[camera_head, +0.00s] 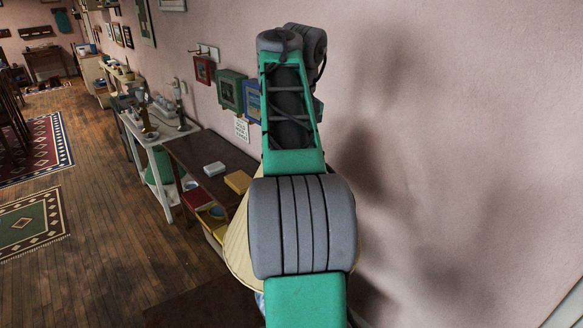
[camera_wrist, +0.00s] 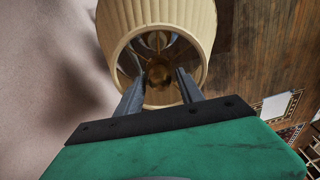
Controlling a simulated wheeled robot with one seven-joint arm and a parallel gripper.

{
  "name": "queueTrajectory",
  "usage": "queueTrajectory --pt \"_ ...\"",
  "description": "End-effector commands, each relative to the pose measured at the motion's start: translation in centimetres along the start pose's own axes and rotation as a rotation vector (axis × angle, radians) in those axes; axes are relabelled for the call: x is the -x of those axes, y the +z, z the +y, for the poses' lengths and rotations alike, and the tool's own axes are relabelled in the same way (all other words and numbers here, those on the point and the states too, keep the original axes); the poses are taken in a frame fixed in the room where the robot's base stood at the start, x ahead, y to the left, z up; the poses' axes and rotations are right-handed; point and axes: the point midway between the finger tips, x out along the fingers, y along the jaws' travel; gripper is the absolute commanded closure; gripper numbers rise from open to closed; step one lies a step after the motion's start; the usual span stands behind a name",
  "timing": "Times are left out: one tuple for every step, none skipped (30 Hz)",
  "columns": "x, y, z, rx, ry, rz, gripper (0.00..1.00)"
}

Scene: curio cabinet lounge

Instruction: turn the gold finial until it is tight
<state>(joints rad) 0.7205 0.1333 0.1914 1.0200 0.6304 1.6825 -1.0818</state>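In the wrist view the gold finial (camera_wrist: 159,76) is a small, dark gold knob in the open end of a cream pleated lampshade (camera_wrist: 165,15). My gripper (camera_wrist: 162,72) points into that opening. Its two fingers stand apart, one on each side of the finial, with visible room between them. I cannot tell whether the fingertips reach level with the finial; no contact shows. In the head view part of the lampshade (camera_head: 238,245) shows beside my arm. My arm hides the finial and my gripper there.
A pink wall runs close along the right in the head view. A dark low table (camera_head: 205,152) with a white box (camera_head: 214,168) and a yellow box (camera_head: 238,181) stands beyond the lamp. Small framed boxes hang above it. Wooden floor at left is open, with rugs (camera_head: 30,222).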

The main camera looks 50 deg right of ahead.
Motion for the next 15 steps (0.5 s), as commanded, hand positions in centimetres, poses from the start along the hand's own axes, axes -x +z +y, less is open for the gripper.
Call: queueTrajectory --pt "-0.02 0.0 -0.01 0.0 0.0 0.0 0.56" --pt "-0.03 0.0 -0.01 0.001 0.0 -0.001 0.56" --pt "-0.03 0.0 -0.01 0.001 0.0 -0.001 0.54" --pt "-0.03 0.0 -0.01 0.001 -0.001 -0.001 0.52" --pt "-0.04 0.0 -0.01 0.001 -0.001 -0.001 0.49" --pt "-0.04 0.0 -0.02 0.001 -0.001 -0.001 0.46" --pt "-0.04 0.0 -0.02 0.001 -0.001 -0.001 0.43" --pt "-0.04 0.0 -0.02 0.001 -0.001 -0.001 0.41" --pt "-0.04 0.0 -0.02 0.001 -0.001 -0.001 0.38" --pt "-0.04 0.0 -0.02 0.001 -0.001 -0.001 0.35" --pt "-0.04 0.0 -0.02 0.001 -0.001 -0.001 0.33" --pt "-0.04 0.0 -0.02 0.001 -0.001 -0.001 0.3" --pt "-0.04 0.0 -0.02 0.001 -0.001 -0.001 0.3" --pt "-0.04 0.0 -0.02 0.001 -0.001 -0.001 0.3" --pt "-0.05 0.0 -0.02 0.001 -0.001 -0.001 0.3"
